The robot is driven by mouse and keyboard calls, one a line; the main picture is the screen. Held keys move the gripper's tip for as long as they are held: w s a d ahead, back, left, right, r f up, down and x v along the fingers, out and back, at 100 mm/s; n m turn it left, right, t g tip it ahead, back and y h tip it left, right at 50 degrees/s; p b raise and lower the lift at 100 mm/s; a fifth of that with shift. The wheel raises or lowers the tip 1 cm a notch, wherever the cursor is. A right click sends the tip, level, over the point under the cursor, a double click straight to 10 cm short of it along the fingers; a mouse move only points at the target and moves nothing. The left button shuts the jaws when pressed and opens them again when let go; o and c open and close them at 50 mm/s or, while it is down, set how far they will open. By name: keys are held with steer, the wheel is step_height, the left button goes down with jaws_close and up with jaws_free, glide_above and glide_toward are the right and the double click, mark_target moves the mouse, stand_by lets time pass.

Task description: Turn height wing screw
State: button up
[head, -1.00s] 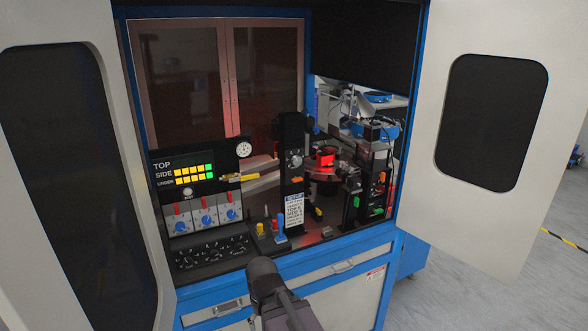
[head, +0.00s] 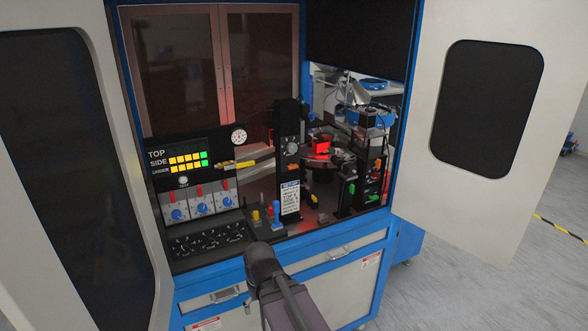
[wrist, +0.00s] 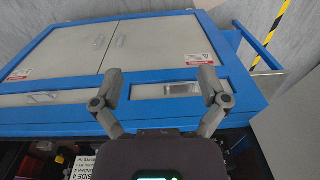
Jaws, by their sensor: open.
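A black upright column (head: 283,150) stands inside the open machine in the head view. A round grey knob (head: 292,148) is on its front, with a small orange part (head: 293,167) below it. I cannot tell which of these, if either, is the height wing screw. In the wrist view my gripper (wrist: 160,76) is open and empty, its two fingers spread wide in front of the blue-framed cabinet front. The fingers are not visible in the head view, where my arm is low in front of the machine, apart from the column.
Open doors flank the machine, left (head: 65,170) and right (head: 490,110). A control panel (head: 180,158) with blue knobs below is left of the column. A setup sign (head: 290,198) and coloured handles (head: 276,212) stand near the front edge. A red-lit part (head: 321,148) is behind.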

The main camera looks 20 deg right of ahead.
steer(key=w+r+n+t+y, duration=0.2)
steer(key=w+t+y, duration=0.2)
steer(key=w, duration=0.6)
steer(key=m+t+h, duration=0.2)
steer(key=t+h, duration=0.2)
steer(key=t, duration=1)
glide_toward(294, 167)
steer(key=s, duration=0.4)
steer(key=shift+w+d+r, duration=0.15)
steer(key=shift+w, duration=0.1)
steer(key=shift+w, duration=0.15)
steer(key=w, duration=1.3)
steer(key=shift+w+a, duration=0.25)
steer(key=shift+w, duration=0.05)
steer(key=shift+c, duration=0.2)
steer(key=c, duration=1.1)
